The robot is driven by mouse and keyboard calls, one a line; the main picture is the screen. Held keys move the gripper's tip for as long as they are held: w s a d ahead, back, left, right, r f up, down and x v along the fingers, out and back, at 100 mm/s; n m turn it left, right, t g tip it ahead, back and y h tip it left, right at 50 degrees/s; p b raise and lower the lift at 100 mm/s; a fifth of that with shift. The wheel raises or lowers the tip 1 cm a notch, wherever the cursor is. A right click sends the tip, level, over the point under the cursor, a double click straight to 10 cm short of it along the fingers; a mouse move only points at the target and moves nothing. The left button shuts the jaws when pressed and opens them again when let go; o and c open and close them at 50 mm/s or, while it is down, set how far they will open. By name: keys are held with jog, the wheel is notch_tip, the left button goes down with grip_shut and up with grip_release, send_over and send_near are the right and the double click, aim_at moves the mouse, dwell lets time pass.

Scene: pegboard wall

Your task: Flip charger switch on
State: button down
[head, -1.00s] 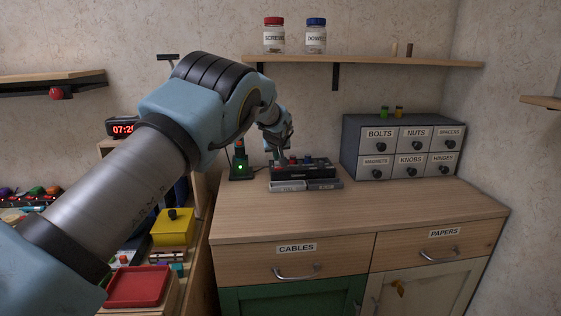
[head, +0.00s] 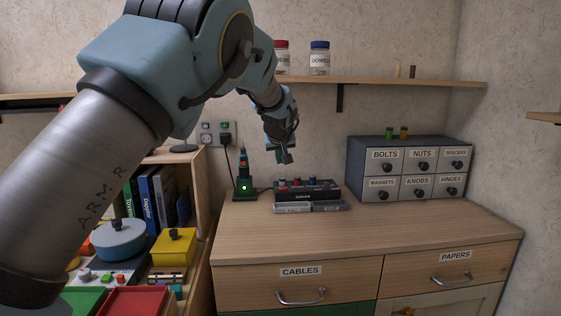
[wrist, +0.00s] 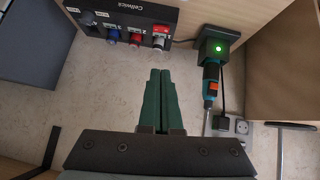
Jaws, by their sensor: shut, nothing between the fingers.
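The charger (head: 244,188) is a dark green-black stand on the cabinet top with a lit green light on its front. It also shows in the wrist view (wrist: 215,47), with a teal and orange tool standing in it. A grey wall socket plate (head: 206,138) with a black plug (head: 225,139) is on the wall behind it. The plate also shows in the wrist view (wrist: 241,127); a separate charger switch is too small to tell. My gripper (head: 286,159) is shut and empty, raised above the cabinet. Its green fingers (wrist: 160,72) point between the black box and the charger.
The black box (head: 307,190) with coloured knobs stands right of the charger, with small grey trays (head: 292,208) in front. A grey drawer unit (head: 362,168) is at the right. A shelf (head: 400,82) with jars is above. The cabinet's front top (head: 350,238) is clear.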

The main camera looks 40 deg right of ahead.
jog(key=shift+s+d+r, duration=0.15)
jog(key=shift+s+d, duration=0.35)
jog(key=p, duration=0.4)
send_over(283, 188)
jog(key=s+a, duration=0.1)
jog(key=s, duration=0.1)
notch_tip(283, 188, down, 6)
jog(key=f, duration=0.1)
jog(key=f+p, duration=0.1)
jog(key=f, duration=0.1)
jog(key=shift+d+f, duration=0.3)
jog(key=shift+d, duration=0.05)
jog(key=shift+f, duration=0.75)
